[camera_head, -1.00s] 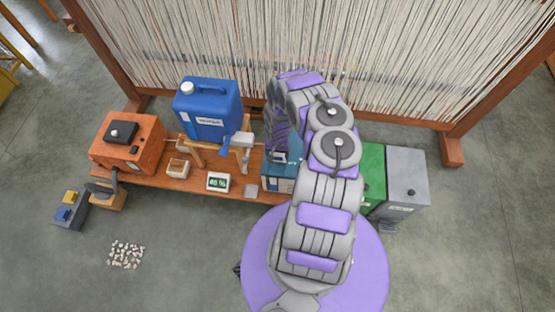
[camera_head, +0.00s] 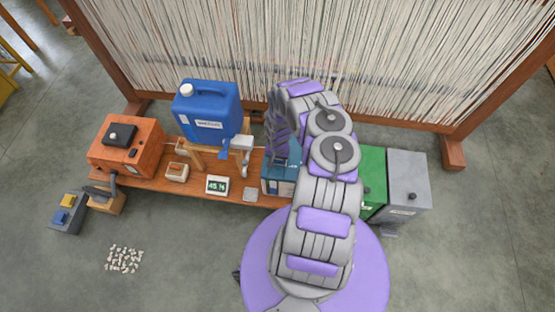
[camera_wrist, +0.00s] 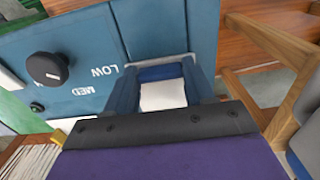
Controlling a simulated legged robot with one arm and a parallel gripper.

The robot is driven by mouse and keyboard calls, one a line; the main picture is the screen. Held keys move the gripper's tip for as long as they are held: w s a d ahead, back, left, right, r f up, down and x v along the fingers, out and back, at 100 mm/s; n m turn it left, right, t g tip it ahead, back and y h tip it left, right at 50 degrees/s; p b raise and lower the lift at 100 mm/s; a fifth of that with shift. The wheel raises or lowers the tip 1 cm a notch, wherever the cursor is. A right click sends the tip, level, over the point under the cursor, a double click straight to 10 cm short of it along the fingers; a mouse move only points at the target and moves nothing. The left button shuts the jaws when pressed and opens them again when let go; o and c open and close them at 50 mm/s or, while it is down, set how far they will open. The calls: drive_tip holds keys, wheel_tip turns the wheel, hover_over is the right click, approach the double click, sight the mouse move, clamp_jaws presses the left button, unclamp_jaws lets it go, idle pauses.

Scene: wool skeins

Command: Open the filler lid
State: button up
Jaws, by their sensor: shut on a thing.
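The teal box (camera_head: 276,180) stands on the bench, partly hidden by my arm. In the wrist view its teal face (camera_wrist: 75,45) shows a black knob (camera_wrist: 47,68) and the words LOW and MED. Right of the lettering, teal side pieces frame a recess with a dark blue strip and a white patch (camera_wrist: 163,95). My gripper (camera_wrist: 163,105) is right at this spot, its dark bar crossing in front. It is shut on what appears to be the filler lid; the bar and purple body hide the grip. In the head view my arm hides the gripper.
A blue jerrycan (camera_head: 207,110) stands on a wooden stand left of the box. Green (camera_head: 373,180) and grey (camera_head: 407,178) bins stand right. The loom (camera_head: 300,50) is behind. The front floor is mostly clear.

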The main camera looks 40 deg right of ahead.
clamp_jaws()
